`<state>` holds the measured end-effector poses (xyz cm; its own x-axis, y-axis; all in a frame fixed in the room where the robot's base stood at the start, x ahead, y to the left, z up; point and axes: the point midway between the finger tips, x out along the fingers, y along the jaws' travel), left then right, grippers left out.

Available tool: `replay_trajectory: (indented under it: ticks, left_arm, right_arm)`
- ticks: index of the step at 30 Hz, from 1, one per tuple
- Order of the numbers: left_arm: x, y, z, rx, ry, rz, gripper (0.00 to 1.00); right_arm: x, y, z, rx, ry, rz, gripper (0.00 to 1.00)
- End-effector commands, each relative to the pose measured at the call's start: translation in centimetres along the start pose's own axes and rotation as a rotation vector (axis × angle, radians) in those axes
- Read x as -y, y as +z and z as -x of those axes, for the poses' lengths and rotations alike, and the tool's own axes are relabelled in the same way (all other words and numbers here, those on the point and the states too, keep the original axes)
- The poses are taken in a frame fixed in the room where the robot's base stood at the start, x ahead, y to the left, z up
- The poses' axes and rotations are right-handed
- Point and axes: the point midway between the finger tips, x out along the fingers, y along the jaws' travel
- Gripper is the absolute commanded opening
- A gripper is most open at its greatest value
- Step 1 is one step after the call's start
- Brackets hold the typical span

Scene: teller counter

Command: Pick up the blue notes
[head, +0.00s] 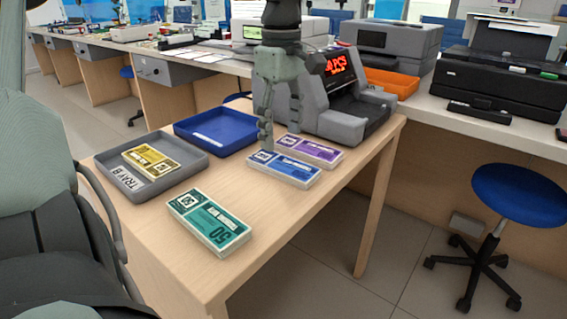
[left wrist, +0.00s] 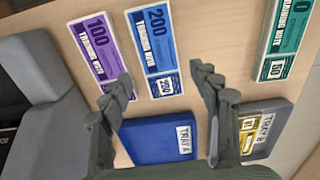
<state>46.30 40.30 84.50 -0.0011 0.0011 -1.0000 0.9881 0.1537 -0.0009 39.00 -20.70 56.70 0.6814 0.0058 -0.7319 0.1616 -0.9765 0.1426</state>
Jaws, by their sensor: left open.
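The stack of blue notes (head: 285,168) lies flat on the wooden table, in front of the counting machine. It also shows in the left wrist view (left wrist: 153,48), marked 200, between the lines of my two fingers. My left gripper (head: 265,142) points down above the left end of the blue notes in the head view. In the left wrist view, its fingers (left wrist: 163,78) are spread with nothing between them. I cannot tell the exact height of the fingertips above the notes. My right gripper is not in view.
Purple notes (head: 308,150) lie close behind the blue stack. Green notes (head: 209,222) lie near the front edge. Grey tray B (head: 190,174) holds yellow notes (head: 150,161); blue tray A (head: 228,148) looks empty. The grey counting machine (head: 312,105) stands behind.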

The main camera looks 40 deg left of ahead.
Motion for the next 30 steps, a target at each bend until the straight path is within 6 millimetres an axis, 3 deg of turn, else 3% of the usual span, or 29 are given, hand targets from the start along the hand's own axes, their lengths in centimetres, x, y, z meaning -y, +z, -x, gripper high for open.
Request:
replay_trajectory:
  ticks: [14, 21, 30]
  left_arm:
    - [-0.1, 0.2, -5.9, 0.002, -0.002, 0.001, 0.62]
    - [-0.2, 0.2, -6.2, 0.002, 0.001, 0.001, 0.62]
    - [-0.2, 0.2, -6.2, 0.002, 0.001, 0.000, 0.27]
  right_arm:
    - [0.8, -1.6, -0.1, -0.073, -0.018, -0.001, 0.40]
    - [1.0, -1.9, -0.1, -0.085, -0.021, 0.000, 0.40]
    - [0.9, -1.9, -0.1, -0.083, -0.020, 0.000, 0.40]
